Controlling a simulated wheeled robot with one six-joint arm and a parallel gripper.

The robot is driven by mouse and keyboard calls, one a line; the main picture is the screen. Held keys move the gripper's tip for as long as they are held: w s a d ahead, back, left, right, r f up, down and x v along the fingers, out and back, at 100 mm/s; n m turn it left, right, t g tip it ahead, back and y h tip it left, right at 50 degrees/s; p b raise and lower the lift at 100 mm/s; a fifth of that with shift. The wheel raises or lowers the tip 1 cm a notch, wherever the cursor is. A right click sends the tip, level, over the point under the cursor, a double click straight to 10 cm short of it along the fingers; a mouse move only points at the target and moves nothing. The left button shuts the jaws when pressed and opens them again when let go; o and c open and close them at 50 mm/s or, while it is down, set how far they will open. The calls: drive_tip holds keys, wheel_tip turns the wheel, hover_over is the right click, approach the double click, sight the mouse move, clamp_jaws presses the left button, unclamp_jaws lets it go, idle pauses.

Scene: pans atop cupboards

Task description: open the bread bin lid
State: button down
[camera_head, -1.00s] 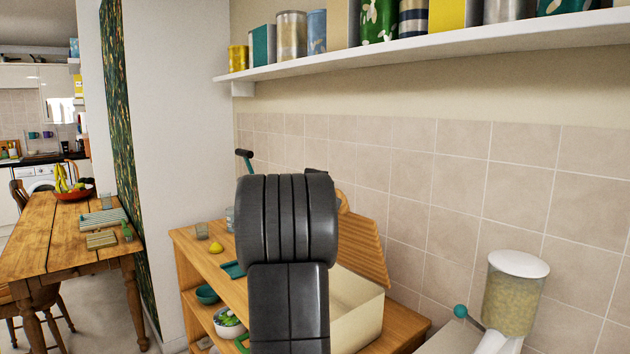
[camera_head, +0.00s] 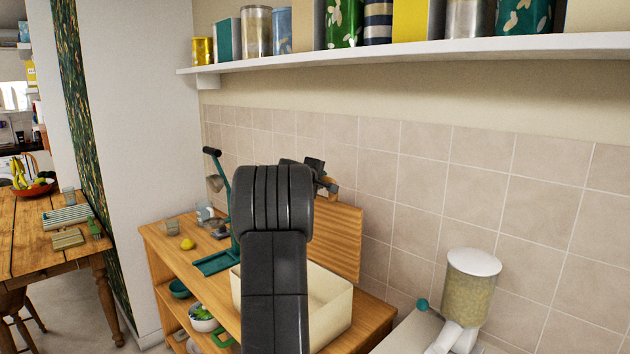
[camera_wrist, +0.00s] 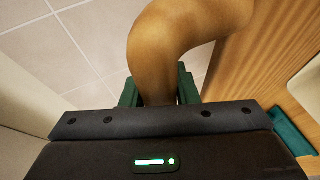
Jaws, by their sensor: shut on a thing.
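The bread bin (camera_head: 333,310) is a cream box on the wooden cupboard, partly hidden behind my arm. Its wooden lid (camera_head: 340,242) stands raised, close to upright, at the bin's back near the tiled wall. In the wrist view the lid (camera_wrist: 252,75) is on the right. Its curved wooden handle (camera_wrist: 165,55) lies between the green fingers of my gripper (camera_wrist: 158,92), which is shut on it. In the head view my gripper (camera_head: 322,178) is at the lid's top edge, mostly hidden by my arm.
A shelf (camera_head: 420,52) of canisters runs above. A food dispenser (camera_head: 470,285) stands at right. The tiled wall is close behind the lid.

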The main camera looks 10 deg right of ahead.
drive_tip(key=shift+d+f, duration=0.15)
drive_tip(key=shift+f, duration=0.15)
drive_tip(key=c, duration=1.4)
unclamp_jaws()
drive_tip(key=shift+w, duration=0.1)
drive_tip(key=shift+r, duration=0.1)
drive_tip(key=b+v, duration=0.3)
drive_tip(key=v, duration=1)
drive_tip(key=shift+s+a+b, duration=0.2)
drive_tip(key=shift+s+b, duration=0.2)
drive_tip(key=p+x, duration=0.3)
drive_tip(key=x, duration=1)
drive_tip(key=shift+w+d+p, duration=0.2)
drive_tip(key=shift+w+p, duration=0.2)
drive_tip(key=shift+a, duration=0.15)
